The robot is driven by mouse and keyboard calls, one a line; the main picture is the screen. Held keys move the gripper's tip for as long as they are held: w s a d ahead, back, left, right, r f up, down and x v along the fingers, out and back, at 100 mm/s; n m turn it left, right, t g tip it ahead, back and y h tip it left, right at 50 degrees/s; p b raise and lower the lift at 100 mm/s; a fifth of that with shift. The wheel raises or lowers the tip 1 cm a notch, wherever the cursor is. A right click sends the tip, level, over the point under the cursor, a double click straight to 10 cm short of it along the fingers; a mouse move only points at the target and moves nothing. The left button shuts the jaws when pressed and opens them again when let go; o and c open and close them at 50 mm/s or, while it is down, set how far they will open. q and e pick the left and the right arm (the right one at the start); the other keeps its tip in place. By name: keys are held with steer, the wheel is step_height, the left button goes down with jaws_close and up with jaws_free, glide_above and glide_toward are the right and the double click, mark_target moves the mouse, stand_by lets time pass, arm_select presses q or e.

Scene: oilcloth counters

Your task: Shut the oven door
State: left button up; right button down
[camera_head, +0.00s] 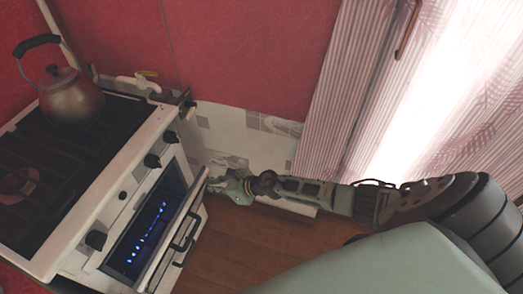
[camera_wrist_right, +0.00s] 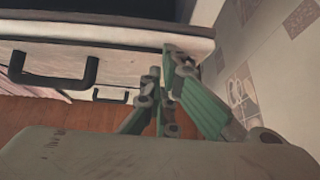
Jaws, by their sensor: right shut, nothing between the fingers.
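The white stove's oven door (camera_head: 178,236) stands partly open, leaning out from the stove front at its top. Its dark interior with small blue lights (camera_head: 148,232) shows through the gap. A dark handle (camera_head: 186,229) is on the door's outer face. My right gripper (camera_head: 213,184) is shut and empty, close to the door's far right corner. In the right wrist view the closed fingers (camera_wrist_right: 163,92) are beside the right end of the door (camera_wrist_right: 130,62), with its black handle (camera_wrist_right: 55,75) to the left; contact is unclear. My left gripper is not in view.
A kettle (camera_head: 70,97) stands on the stove top (camera_head: 110,128). Dark knobs (camera_head: 152,160) line the stove front. A tiled wall (camera_head: 245,135) is close behind my right gripper. Striped curtains (camera_head: 345,90) hang at the right. Wooden floor (camera_head: 235,245) lies clear before the stove.

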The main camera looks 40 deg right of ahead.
steer(key=w+a+r, duration=0.3)
steer(key=w+a, duration=0.3)
steer(key=w, duration=0.3)
steer(key=shift+a+r+p, duration=0.3)
steer(key=shift+r, duration=0.1)
